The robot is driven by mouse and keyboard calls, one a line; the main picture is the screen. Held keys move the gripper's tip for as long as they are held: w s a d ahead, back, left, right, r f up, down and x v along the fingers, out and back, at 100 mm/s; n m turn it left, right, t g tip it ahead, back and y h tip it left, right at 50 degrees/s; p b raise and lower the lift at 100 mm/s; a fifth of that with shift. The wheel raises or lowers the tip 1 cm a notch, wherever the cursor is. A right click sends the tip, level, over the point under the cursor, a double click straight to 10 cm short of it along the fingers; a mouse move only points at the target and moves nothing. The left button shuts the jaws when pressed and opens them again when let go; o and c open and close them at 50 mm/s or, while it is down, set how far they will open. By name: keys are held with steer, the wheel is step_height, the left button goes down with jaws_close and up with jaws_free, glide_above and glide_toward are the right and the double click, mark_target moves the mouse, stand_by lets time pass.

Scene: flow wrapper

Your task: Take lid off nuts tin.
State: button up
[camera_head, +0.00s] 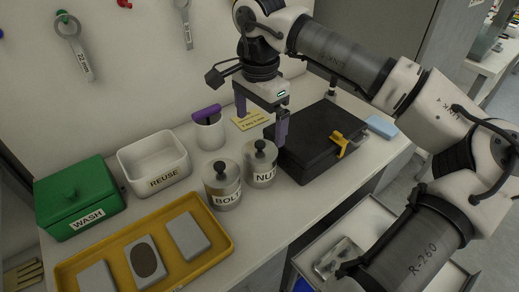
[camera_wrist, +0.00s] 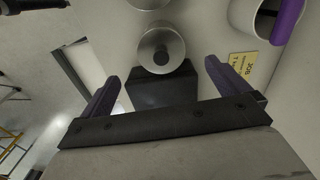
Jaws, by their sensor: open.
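The nuts tin (camera_head: 261,175) is a small metal tin labelled NUT, the label's end cut off by the black case or the tin's curve. Its round metal lid (camera_head: 257,152) with a dark knob is on it. In the wrist view the lid (camera_wrist: 176,65) shows from above, just beyond the fingertips and between them. My gripper (camera_head: 261,121) is open and empty, its purple fingers pointing down above and behind the tin. The gripper (camera_wrist: 160,72) also shows in the wrist view, with its fingers wide apart. I see no contact with the lid.
The bolts tin (camera_head: 223,190) stands close at left. A black case (camera_head: 318,142) with a yellow latch is close at right. A white cup (camera_head: 210,133) with a purple item stands behind. A yellow tray (camera_head: 222,238), white REUSE bin (camera_head: 152,163) and green WASH box (camera_head: 80,197) lie left.

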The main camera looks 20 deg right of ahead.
mark_target(260, 143)
steer(key=shift+w+d+f+p, duration=0.1)
steer(key=shift+f+p, duration=0.6)
steer(key=shift+f, duration=2.75)
steer(key=c, duration=1)
steer(key=shift+r, duration=0.1)
